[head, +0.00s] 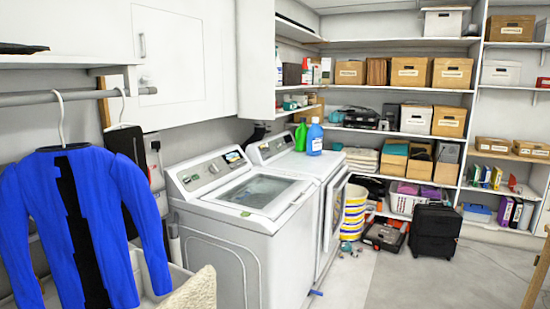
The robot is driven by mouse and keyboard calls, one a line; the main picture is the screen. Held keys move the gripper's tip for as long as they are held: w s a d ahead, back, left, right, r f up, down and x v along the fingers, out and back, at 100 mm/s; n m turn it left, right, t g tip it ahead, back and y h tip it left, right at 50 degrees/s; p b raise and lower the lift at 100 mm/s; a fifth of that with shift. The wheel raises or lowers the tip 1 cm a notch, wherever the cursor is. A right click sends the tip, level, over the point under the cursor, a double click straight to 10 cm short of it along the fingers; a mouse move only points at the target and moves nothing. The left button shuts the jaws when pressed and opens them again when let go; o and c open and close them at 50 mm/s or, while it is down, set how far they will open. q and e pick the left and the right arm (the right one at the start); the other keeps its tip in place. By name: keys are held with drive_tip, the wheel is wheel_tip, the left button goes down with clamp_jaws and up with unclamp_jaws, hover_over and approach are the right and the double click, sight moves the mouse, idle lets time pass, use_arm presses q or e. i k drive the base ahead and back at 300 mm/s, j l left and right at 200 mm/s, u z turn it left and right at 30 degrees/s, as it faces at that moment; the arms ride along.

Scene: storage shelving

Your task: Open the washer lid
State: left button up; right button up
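A white top-loading washer (225,230) stands left of the middle, against the wall. Its lid (258,190), a panel with a grey glass window in a white frame, lies flat and closed on top. A control panel (212,171) with a dial and a small screen rises behind the lid. Neither of my grippers shows in the head view, so their state and their distance from the lid cannot be seen.
A second white machine (330,215) with a front door stands close on the washer's right, with green (301,135) and blue (315,137) bottles on top. A blue garment (130,200) hangs at left. A black suitcase (434,231) stands at right; the floor before it is clear.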

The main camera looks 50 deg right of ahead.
sight(280, 205)
drive_tip(key=z, duration=1.35)
